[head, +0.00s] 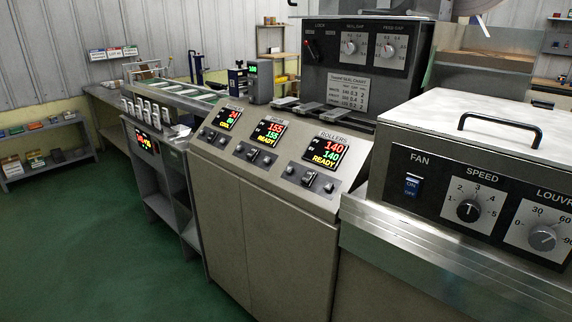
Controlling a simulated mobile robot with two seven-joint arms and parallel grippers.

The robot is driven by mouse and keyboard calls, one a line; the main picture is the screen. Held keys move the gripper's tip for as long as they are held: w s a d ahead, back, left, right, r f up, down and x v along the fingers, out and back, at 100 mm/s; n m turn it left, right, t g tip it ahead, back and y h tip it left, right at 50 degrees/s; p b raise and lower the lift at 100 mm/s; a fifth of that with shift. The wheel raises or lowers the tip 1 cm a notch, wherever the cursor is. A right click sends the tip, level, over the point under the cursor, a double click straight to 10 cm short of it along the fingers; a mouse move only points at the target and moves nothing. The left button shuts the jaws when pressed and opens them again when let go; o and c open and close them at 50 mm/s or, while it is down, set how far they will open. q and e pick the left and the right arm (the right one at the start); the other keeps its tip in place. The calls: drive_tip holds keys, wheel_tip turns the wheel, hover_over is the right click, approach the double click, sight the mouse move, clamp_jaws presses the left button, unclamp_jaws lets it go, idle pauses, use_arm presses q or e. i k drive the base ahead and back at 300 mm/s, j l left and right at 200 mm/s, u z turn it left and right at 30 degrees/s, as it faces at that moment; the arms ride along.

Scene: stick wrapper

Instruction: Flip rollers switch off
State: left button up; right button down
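The rollers panel is on the sloped front of the grey cabinet, under the printed word ROLLERS. Its display (326,153) shows 140 in red, 140 in green and READY in yellow. Below the display is a dark plate with a small rollers switch (308,179) in the middle and a knob on each side. The switch is too small to tell its position. Neither of my grippers is in view, and nothing covers the panel.
Two similar panels stand to the left, with displays reading 155 (270,132) and COOL (229,118). A fan switch (411,185) and speed dial (468,210) are on the metal box at right. Green floor (90,240) is clear at lower left.

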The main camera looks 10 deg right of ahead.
sight(309, 175)
drive_tip(key=i+j, duration=0.8)
drive_tip(key=j, duration=0.2)
